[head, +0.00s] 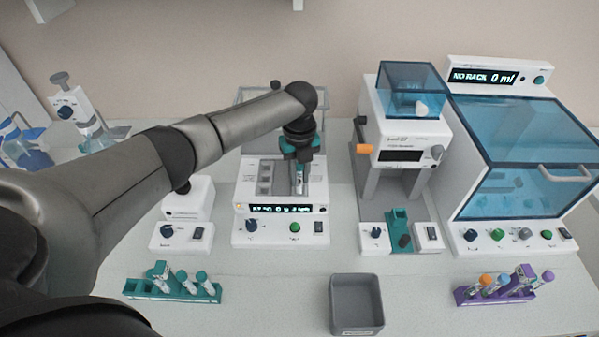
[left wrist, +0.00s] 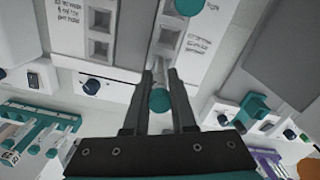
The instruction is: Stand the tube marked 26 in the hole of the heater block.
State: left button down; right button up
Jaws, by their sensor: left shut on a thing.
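My left gripper (head: 299,185) is shut on a tube with a teal cap (left wrist: 160,100). It holds the tube over the right side of the heater block (head: 247,196), a white device with a lit display on its front. The fingers hide much of the tube, and I cannot read its mark. I cannot tell whether its lower end is in a hole. Square wells (head: 265,178) show left of the gripper in the block's top; they also show in the left wrist view (left wrist: 99,48). My right gripper is not in view.
A teal rack with several tubes (head: 172,291) stands front left, a grey bin (head: 356,304) front centre, a purple rack (head: 497,294) front right. A tall white device with a blue hood (head: 408,130) stands right of the block. A small white unit (head: 187,205) stands left.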

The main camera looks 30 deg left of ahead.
pick_arm(q)
jog(key=c, duration=0.7)
grip_release()
jog(key=shift+o, duration=0.2)
jog(key=shift+r, duration=0.1)
notch_tip(320, 180, up, 15)
dwell(0.4)
